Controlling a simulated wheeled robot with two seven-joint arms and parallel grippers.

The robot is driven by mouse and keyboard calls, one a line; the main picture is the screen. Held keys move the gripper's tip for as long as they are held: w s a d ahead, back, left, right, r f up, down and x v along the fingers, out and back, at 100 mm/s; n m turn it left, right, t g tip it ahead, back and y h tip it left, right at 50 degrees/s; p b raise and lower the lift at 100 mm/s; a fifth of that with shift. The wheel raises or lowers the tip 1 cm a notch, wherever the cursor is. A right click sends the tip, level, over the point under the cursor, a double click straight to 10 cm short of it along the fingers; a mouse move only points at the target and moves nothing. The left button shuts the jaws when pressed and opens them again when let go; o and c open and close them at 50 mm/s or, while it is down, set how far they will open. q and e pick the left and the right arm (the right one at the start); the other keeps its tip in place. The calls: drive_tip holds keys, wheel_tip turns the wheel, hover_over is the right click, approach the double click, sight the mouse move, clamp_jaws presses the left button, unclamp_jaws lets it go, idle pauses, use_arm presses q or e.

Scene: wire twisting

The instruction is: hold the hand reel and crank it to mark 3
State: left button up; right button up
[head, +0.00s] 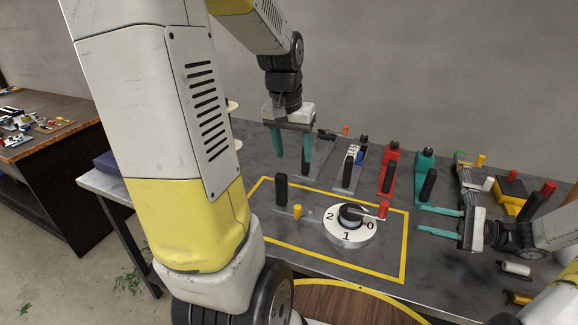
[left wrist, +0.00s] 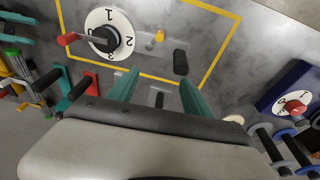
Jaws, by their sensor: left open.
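The hand reel stands inside a yellow outline. Its white dial (head: 337,240) reads 2, 1 and 0, with a black hub and a crank ending in a red knob (head: 383,209) close to the 0. A black upright grip (head: 281,190) and a yellow knob (head: 297,211) stand left of the dial. My left gripper (head: 291,156) is open and empty, fingers down, behind the outline. In the left wrist view its teal fingers (left wrist: 158,92) stand apart, with the dial (left wrist: 126,22) and black grip (left wrist: 180,62) beyond them. My right gripper (head: 438,222) is open and empty, right of the dial.
A row of tools, including a red one (head: 390,170) and a teal one (head: 426,175), stands along the back. Small rolls (head: 515,268) lie at the right. A blue box (left wrist: 290,90) with a red knob shows in the left wrist view. The front of the outlined area is clear.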

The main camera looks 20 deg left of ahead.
use_arm(q)
drive_tip(key=g, duration=0.2)
hover_over(282, 191)
drive_tip(key=w, duration=0.2)
drive_tip(key=f, duration=0.9)
drive_tip(key=shift+a, duration=0.35)
wheel_tip(282, 191, down, 8)
drive_tip(key=shift+f, duration=0.2)
clamp_jaws()
